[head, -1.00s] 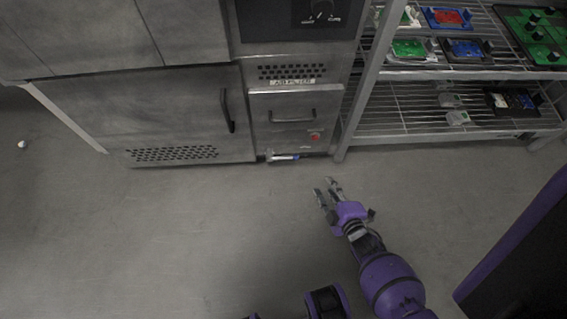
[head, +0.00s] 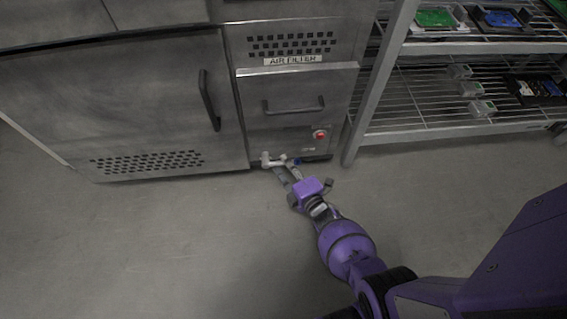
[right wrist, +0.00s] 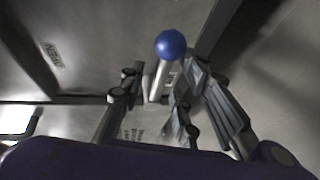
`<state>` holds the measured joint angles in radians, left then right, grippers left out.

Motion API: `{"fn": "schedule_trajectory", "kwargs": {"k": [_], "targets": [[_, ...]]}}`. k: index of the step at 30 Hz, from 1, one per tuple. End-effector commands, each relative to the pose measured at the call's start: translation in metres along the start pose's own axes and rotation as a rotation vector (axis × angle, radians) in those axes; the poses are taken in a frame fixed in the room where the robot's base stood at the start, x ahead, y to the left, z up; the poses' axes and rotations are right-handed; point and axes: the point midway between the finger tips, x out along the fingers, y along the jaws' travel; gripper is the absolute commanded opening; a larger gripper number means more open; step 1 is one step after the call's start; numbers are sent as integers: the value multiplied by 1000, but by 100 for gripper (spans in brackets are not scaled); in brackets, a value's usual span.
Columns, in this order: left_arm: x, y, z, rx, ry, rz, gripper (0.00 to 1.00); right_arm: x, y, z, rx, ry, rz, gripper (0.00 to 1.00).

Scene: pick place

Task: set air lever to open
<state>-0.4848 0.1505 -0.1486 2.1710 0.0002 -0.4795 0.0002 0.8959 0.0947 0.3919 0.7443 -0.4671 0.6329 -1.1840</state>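The air lever (head: 273,163) is a pale rod at the foot of the metal machine, below the drawer. In the right wrist view the blue knob (right wrist: 170,45) and the pale rod (right wrist: 153,82) show large, beside the right-hand finger. My right gripper (head: 285,168) is at the lever, with its fingers (right wrist: 155,100) spread on either side of the rod's line. I cannot tell whether a finger touches the lever. My left gripper is not in view.
An upside-down "OPEN" marking (right wrist: 52,54) shows in the wrist view. A wire shelf (head: 450,127) stands close on the right. The floor (head: 150,240) is clear.

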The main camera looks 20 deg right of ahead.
Motion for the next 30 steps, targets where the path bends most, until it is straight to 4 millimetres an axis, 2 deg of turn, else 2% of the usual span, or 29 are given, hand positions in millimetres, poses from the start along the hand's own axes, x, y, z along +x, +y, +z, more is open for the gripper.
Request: {"fn": "schedule_trajectory", "kwargs": {"k": [3, 6, 14, 21, 30], "targets": [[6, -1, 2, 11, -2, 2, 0, 14, -2, 0, 1, -1, -2, 30], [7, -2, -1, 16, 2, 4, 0, 18, -2, 0, 1, -1, -2, 30], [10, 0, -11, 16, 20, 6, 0, 20, 0, 0, 1, -1, -1, 30], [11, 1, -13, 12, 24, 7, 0, 20, 0, 0, 1, -1, -1, 0], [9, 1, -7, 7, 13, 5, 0, 20, -1, 0, 0, -1, -3, 0]]}}
